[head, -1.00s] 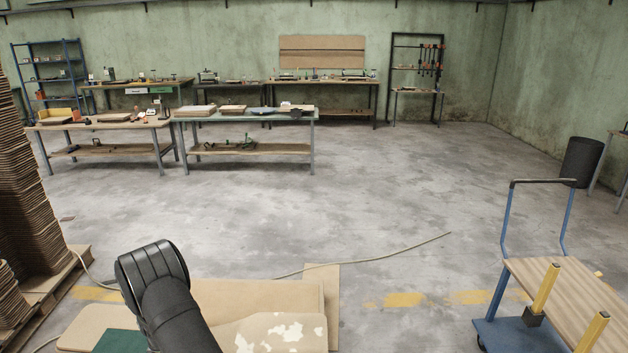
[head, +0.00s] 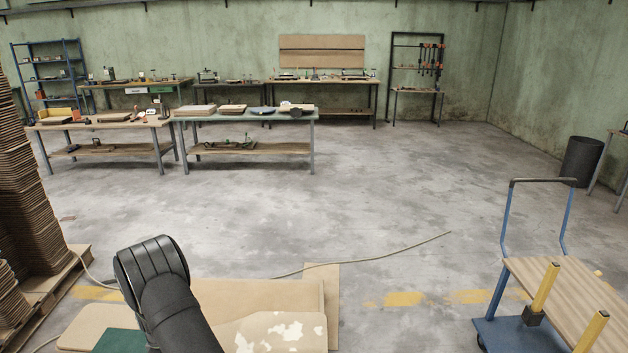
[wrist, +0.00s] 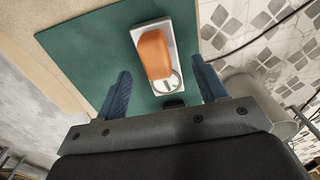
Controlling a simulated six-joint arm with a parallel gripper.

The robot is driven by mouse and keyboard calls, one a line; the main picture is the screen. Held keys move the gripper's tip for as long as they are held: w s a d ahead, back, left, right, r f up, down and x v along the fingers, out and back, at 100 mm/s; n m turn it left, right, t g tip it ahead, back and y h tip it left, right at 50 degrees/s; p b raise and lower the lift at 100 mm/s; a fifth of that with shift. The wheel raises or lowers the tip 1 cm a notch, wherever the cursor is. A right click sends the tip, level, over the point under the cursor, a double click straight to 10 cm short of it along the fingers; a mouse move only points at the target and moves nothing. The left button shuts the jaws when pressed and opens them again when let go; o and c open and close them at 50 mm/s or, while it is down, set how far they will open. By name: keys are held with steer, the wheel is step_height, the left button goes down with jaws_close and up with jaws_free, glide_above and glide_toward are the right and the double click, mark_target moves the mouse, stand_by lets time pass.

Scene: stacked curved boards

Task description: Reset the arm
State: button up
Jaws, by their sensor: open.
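My black arm (head: 160,290) rises at the bottom left of the head view, where my gripper does not show. In the wrist view my gripper (wrist: 160,68) has its two blue fingers spread wide, with nothing held between them. Beyond the fingers is an orange-topped device on a light grey base (wrist: 175,30), with a round dial at its near end. It lies on a green mat (wrist: 100,50). I cannot tell the exact gap between the fingers and the device.
Tall stacks of curved boards (head: 30,220) stand on a pallet at the left. A blue cart (head: 510,335) with a wooden top and yellow posts is at the right. Workbenches (head: 245,115) line the back. The middle floor is clear, apart from a thin cable (head: 400,250).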

step_height(320, 180, down, 4)
steer(key=shift+r, duration=0.2)
steer(key=r, duration=0.5)
steer(key=shift+w+d+r, duration=0.1)
steer(key=shift+d+r, duration=0.05)
steer(key=shift+d, duration=0.15)
steer(key=w+d+r, duration=0.2)
steer(key=d+r, duration=0.5)
steer(key=d, duration=0.5)
steer(key=w+d+f+m, duration=0.1)
steer(key=w+d, duration=0.3)
steer(key=d, duration=0.6)
steer(key=w+d+m, duration=0.1)
steer(key=w+d, duration=0.3)
steer(key=d, duration=0.6)
steer(key=w+d+f+m, duration=0.1)
steer(key=w+d, duration=0.4)
steer(key=d, duration=0.5)
steer(key=shift+w+a+f, duration=0.25)
steer(key=shift+a+f, duration=0.2)
steer(key=shift+a, duration=0.35)
steer(key=shift+w+a+f, duration=0.25)
steer(key=shift+a+f, duration=0.2)
steer(key=shift+a, duration=0.35)
steer(key=shift+o, duration=0.2)
